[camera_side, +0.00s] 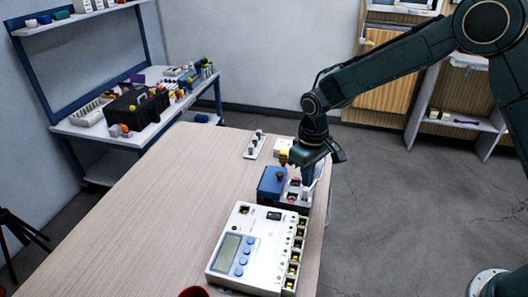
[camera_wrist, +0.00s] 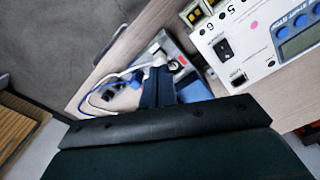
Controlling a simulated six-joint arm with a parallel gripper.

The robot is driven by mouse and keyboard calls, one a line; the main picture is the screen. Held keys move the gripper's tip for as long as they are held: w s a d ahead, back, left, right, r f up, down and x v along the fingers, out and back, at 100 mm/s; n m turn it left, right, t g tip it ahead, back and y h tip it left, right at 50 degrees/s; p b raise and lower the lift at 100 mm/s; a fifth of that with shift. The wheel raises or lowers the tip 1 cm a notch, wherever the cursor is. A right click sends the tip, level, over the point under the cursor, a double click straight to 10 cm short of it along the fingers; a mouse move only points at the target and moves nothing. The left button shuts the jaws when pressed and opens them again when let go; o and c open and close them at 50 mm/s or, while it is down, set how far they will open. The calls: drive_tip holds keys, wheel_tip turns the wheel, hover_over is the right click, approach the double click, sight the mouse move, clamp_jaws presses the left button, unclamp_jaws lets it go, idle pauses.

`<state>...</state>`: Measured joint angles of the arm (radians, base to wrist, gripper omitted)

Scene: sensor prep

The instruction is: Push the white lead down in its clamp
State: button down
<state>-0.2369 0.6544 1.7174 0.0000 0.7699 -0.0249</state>
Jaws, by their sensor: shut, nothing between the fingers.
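A white lead (camera_wrist: 118,75) shows in the wrist view as a curved cable running to the left of my fingers, its end close beside them. My gripper (camera_side: 306,183) is shut and points down over the small blue and grey unit (camera_side: 270,182); it shows in the wrist view too (camera_wrist: 157,76). Nothing shows between the fingers. The clamp at the lead's end is hidden by the fingers or too small to make out. I cannot tell whether the fingers touch the lead.
A large white meter (camera_side: 232,262) with a display, blue buttons and a row of terminals stands just in front of the unit. A small white strip with dark knobs (camera_side: 254,146) lies behind. The left of the wooden table (camera_side: 150,215) is clear.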

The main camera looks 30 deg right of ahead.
sight(308, 189)
drive_tip(key=shift+f, duration=1.05)
idle(1.5)
drive_tip(key=shift+r, duration=0.15)
idle(0.3)
drive_tip(key=shift+r, duration=3.4)
drive_tip(key=s+d+r+m+t, duration=0.1)
drive_tip(key=s+d+r, duration=0.2)
drive_tip(key=s+r, duration=0.35)
drive_tip(key=s+d+r+t, duration=0.2)
drive_tip(key=s+d+r, duration=0.25)
drive_tip(key=r, duration=0.35)
drive_tip(key=s+d+r+m+t, duration=0.1)
drive_tip(key=s+d, duration=0.1)
drive_tip(key=s, duration=0.7)
drive_tip(key=s+d+r+m+t, duration=0.1)
drive_tip(key=s+d, duration=0.1)
drive_tip(key=s, duration=0.7)
drive_tip(key=shift+s+t, duration=0.2)
drive_tip(key=shift+t, duration=0.1)
